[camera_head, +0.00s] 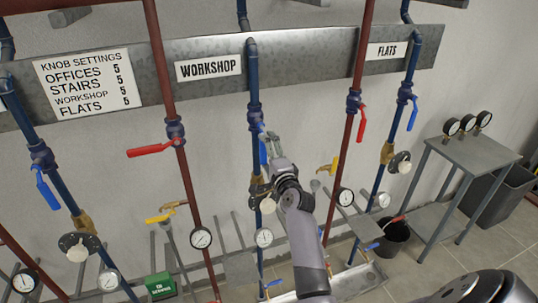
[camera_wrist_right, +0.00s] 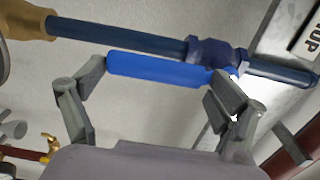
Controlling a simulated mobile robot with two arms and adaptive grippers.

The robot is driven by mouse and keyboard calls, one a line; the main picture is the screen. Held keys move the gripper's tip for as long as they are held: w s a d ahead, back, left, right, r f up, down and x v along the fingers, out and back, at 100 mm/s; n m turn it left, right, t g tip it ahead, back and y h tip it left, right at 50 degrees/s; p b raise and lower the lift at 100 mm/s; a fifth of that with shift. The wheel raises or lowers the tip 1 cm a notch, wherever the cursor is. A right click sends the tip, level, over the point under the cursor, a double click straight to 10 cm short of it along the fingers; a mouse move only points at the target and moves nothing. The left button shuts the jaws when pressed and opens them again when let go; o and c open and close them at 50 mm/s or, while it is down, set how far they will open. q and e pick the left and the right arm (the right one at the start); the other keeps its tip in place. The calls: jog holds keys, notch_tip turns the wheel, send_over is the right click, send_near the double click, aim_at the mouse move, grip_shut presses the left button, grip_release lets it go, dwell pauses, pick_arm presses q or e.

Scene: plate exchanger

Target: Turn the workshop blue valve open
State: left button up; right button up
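The workshop blue valve sits on the blue pipe (camera_head: 254,100) below the WORKSHOP sign (camera_head: 208,67). Its blue lever (camera_head: 263,152) hangs down along the pipe in the head view, partly hidden by my right gripper (camera_head: 271,150). In the right wrist view the lever (camera_wrist_right: 160,70) lies roughly in line with the pipe (camera_wrist_right: 130,38), with the valve body (camera_wrist_right: 218,54) at its right end. My right gripper (camera_wrist_right: 162,80) is open, with its fingers apart near the two ends of the lever. Contact cannot be told. My left gripper is not in view.
Red pipes with red levers (camera_head: 151,149) (camera_head: 362,122) stand on either side. Other blue levers (camera_head: 47,190) (camera_head: 413,113) are at far left and right. Gauges (camera_head: 264,237) and yellow taps sit lower. A grey table (camera_head: 474,152) and black bucket (camera_head: 392,238) stand at right.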

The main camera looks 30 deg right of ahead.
jog(key=shift+o, duration=0.8)
jog(key=shift+a+f, duration=0.15)
jog(key=shift+f, duration=0.05)
jog(key=shift+s, duration=0.15)
jog(key=v, duration=1.2)
jog(key=shift+r, duration=0.1)
